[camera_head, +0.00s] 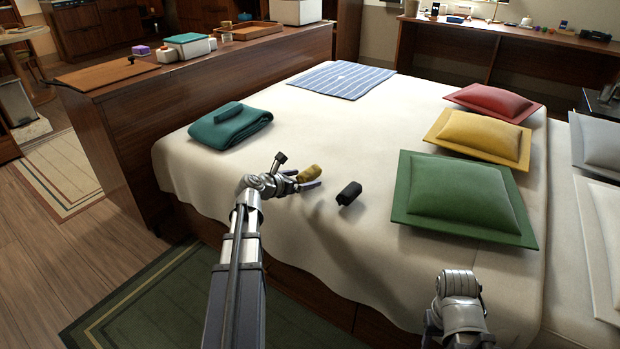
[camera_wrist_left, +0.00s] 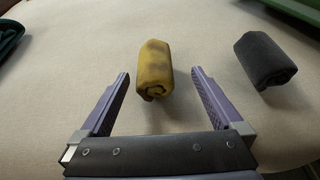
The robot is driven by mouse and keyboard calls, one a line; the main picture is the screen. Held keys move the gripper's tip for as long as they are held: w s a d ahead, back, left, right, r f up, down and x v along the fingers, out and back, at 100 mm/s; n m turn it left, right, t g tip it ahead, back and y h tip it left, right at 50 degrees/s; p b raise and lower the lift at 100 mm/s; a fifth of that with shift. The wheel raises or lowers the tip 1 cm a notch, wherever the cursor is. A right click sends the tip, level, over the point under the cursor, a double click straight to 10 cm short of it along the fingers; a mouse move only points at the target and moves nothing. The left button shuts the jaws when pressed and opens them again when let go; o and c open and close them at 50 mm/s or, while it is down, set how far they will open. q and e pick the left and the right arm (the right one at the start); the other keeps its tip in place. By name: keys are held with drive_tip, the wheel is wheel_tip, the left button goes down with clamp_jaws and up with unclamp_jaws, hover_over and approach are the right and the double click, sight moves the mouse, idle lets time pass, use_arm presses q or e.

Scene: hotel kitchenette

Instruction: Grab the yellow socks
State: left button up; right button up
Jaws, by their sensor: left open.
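The yellow socks (camera_head: 311,173) are a rolled bundle lying on the white bed. In the left wrist view the yellow socks (camera_wrist_left: 155,70) sit just ahead of and partly between the finger tips. My left gripper (camera_head: 300,182) is open, and its fingers (camera_wrist_left: 160,82) are on either side of the near end of the roll, with nothing held. In the head view the gripper hides part of the socks. My right arm shows at the lower right, but its gripper fingers cannot be made out.
A dark rolled pair of socks (camera_head: 349,193) lies right of the yellow ones. A folded teal towel (camera_head: 231,127) lies further left on the bed. A green pillow (camera_head: 465,195), a yellow pillow (camera_head: 482,136) and a red pillow (camera_head: 493,101) line the right side. The bed's middle is clear.

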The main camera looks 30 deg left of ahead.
sight(310, 176)
use_arm(q)
drive_tip(key=b+x, duration=0.1)
drive_tip(key=x, duration=0.3)
drive_tip(key=shift+w+a+f, duration=0.15)
drive_tip(key=shift+a, duration=0.05)
drive_tip(key=c, duration=1.4)
wheel_tip(310, 176, up, 10)
drive_tip(key=p, duration=0.9)
drive_tip(key=shift+p, duration=0.4)
